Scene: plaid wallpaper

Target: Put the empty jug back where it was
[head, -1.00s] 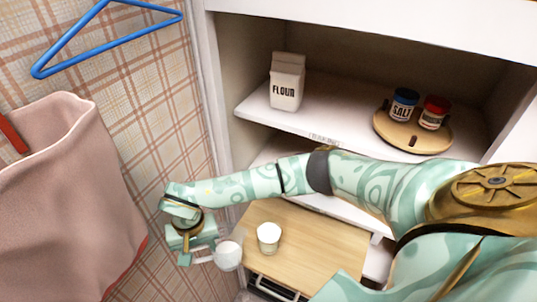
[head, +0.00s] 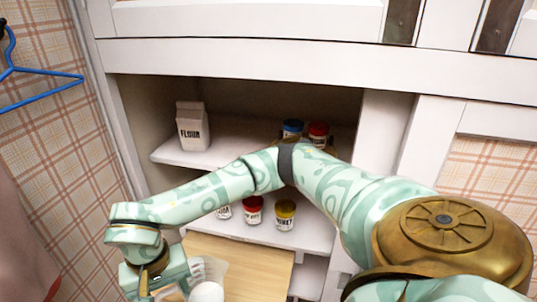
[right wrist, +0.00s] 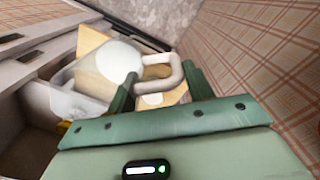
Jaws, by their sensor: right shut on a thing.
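My right gripper (right wrist: 160,88) is shut on the pale handle of the translucent jug (right wrist: 92,72); the handle lies between the two fingers in the right wrist view. In the head view my right gripper (head: 172,290) is at the bottom left, partly cut off by the frame edge. The jug (head: 214,267) shows faintly there, beside the gripper and over the wooden board (head: 240,262). A white cup (head: 207,291) is at the bottom edge, close to the jug. I cannot tell whether the jug touches the board. My left gripper is out of view.
A flour carton (head: 192,127) stands on the upper shelf. A blue-lidded jar (head: 292,128) and a red-lidded jar (head: 318,132) stand right of it. A red-lidded jar (head: 253,210) and a yellow-lidded jar (head: 285,214) stand on the lower shelf. Plaid wall is at left.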

